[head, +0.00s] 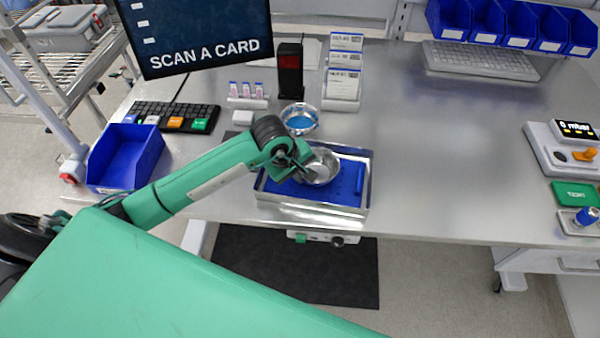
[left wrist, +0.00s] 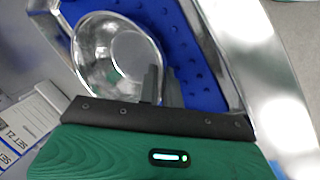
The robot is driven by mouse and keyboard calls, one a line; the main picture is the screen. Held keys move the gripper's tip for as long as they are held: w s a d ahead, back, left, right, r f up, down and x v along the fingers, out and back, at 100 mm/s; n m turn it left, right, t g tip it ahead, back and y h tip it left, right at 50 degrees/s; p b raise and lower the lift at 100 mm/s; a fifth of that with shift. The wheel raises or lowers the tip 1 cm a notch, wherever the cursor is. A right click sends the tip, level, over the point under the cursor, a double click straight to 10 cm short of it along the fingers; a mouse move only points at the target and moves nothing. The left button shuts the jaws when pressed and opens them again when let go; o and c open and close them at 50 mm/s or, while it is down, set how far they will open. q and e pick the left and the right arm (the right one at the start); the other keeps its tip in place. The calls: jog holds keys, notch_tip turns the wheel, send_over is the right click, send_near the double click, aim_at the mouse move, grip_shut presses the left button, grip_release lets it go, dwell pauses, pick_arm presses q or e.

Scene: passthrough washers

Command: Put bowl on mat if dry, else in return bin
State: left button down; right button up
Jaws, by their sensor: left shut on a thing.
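My left gripper (head: 308,176) is shut on the bowl's rim. In the left wrist view the bowl (left wrist: 112,58) shows its inside, and the fingers (left wrist: 162,85) are at its rim. Its inside looks bare and reflective; I cannot tell whether it is wet. I cannot tell whether the bowl touches the tray floor. An empty blue bin (head: 125,155) stands at the table's left end. My right gripper is not in view.
A second metal bowl with blue contents (head: 299,118) stands just behind the tray. A black device with a red window (head: 290,70), card holders (head: 343,75), a keyboard (head: 172,116) and a "SCAN A CARD" screen (head: 195,35) stand farther back.

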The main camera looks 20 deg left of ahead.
pick_arm(q)
jog(key=c, duration=1.6)
grip_release()
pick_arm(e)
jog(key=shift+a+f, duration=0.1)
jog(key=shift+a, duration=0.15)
